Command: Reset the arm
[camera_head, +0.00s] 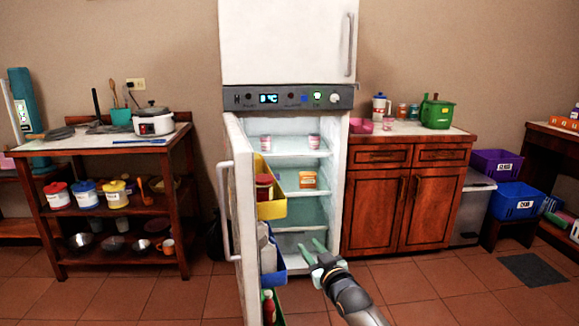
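My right gripper (315,252) reaches in from the bottom of the head view. Its two pale green fingers are spread apart with nothing between them. It is in front of the lower part of the open fridge (342,170). My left gripper does not show in the head view. The fridge's lower door (240,215) stands open to the left. Small jars (314,141) stand on the top shelf, and an orange-labelled jar (307,180) is on a shelf below. A yellow door bin (272,208) and a blue door bin (273,277) hold containers.
A shelf table (100,145) with a rice cooker (153,122) and jars stands at the left. A wooden cabinet (400,200) stands right of the fridge, with a green pot (437,112) on top. Purple (497,162) and blue bins (516,200) are at the right. The tiled floor (440,285) is clear in front of the cabinet.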

